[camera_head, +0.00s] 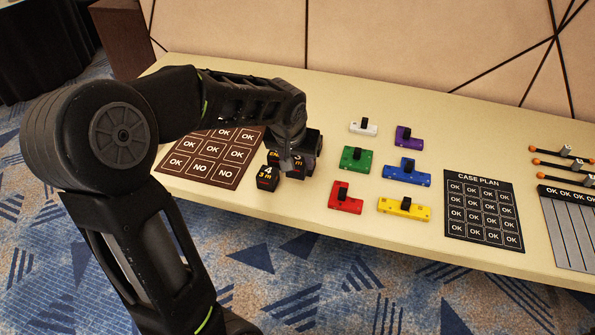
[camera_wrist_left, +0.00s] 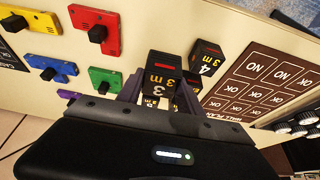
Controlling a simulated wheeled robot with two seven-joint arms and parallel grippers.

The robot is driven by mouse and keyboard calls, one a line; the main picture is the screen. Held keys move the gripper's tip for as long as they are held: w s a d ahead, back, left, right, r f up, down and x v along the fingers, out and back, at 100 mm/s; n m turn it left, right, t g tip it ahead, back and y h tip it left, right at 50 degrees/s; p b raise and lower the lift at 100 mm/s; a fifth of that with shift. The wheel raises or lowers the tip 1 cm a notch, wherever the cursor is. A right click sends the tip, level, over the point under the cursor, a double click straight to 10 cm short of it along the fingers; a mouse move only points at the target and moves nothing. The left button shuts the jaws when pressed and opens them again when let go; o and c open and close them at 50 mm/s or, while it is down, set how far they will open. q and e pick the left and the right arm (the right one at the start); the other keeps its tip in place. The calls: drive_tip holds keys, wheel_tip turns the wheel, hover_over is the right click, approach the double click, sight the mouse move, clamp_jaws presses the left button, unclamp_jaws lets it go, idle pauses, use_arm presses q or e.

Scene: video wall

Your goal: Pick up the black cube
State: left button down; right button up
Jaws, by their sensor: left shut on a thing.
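Several small black cubes with orange and white lettering stand together on the pale table, beside the brown OK/NO board. My left gripper (camera_wrist_left: 158,88) is shut on one black cube (camera_wrist_left: 163,68), marked 3, which sits between its fingers in the left wrist view. In the head view the gripper (camera_head: 291,160) is over the cube group and partly hides it. Another black cube (camera_head: 268,179), marked 4, stands close by at the front; it also shows in the left wrist view (camera_wrist_left: 205,62). I cannot tell whether the held cube touches the table. My right gripper is not in view.
The brown board (camera_head: 207,153) lies left of the cubes. Coloured blocks with black knobs, such as the red (camera_head: 345,199) and green (camera_head: 355,160) ones, lie to the right. The wall borders the table's back.

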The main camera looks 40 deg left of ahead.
sight(298, 159)
use_arm(q)
drive_tip(key=shift+r, duration=1.55)
